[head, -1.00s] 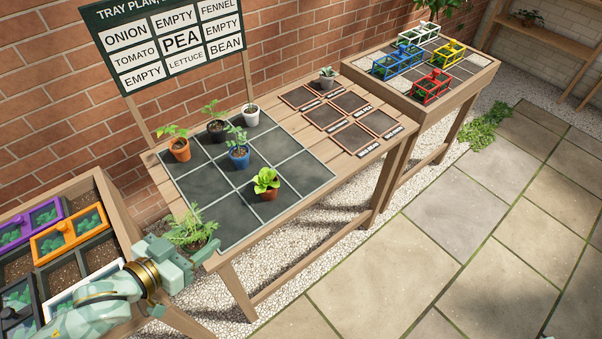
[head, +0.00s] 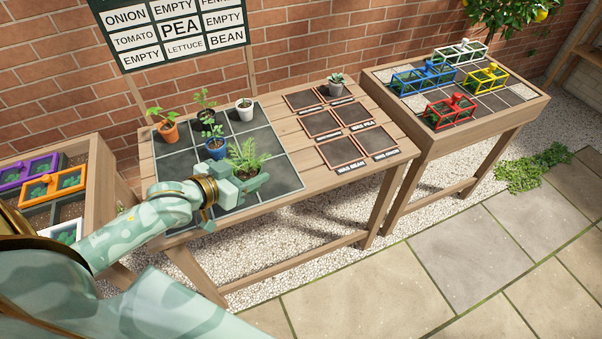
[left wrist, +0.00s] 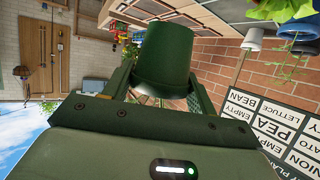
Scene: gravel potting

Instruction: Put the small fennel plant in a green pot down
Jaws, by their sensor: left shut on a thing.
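The fennel plant (head: 247,158), with feathery green leaves, is in my left gripper (head: 247,186) over the near part of the dark gridded tray (head: 278,178). Its green pot (left wrist: 163,58) shows between the two fingers in the left wrist view; my gripper mostly hides it in the head view. I cannot tell how far the pot is from the tray surface. The plan board (head: 175,35) names onion, fennel, tomato, pea, lettuce and bean cells, with some empty; its top is cut off. My right gripper is not in view.
Potted plants stand on the tray: an orange pot (head: 168,132), a blue pot (head: 216,151), a black pot (head: 206,117) and a white pot (head: 244,113). Coloured frames (head: 450,113) fill the right table.

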